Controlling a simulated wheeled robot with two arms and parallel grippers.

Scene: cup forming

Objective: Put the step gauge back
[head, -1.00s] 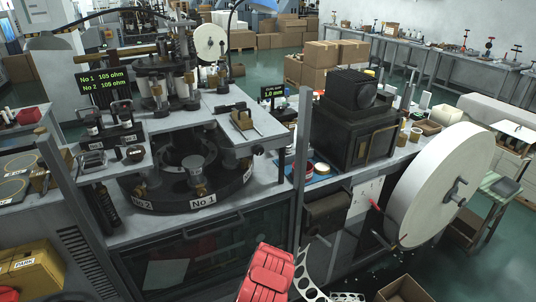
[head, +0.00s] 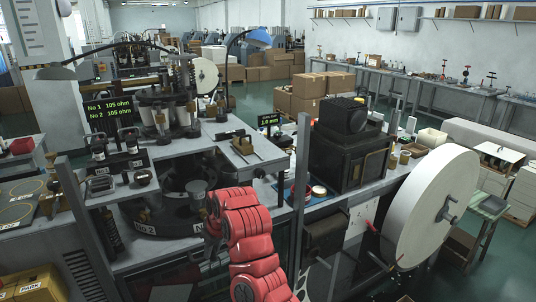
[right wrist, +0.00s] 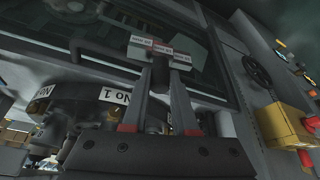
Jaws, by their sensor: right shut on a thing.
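The step gauge (right wrist: 160,50) is a small pale stepped block with red-marked labels. It shows at the tips of my right gripper's two grey fingers (right wrist: 159,72) in the right wrist view. The fingers are shut on it. In the head view my red right arm reaches up from the bottom middle, in front of the round machine base (head: 160,218). The arm hides the gripper tips and the gauge there. My left gripper is not in view.
A grey upright post (head: 300,185) stands right of my arm. A large white wheel (head: 430,215) is farther right. In the right wrist view a yellow box (right wrist: 285,125) is at the right.

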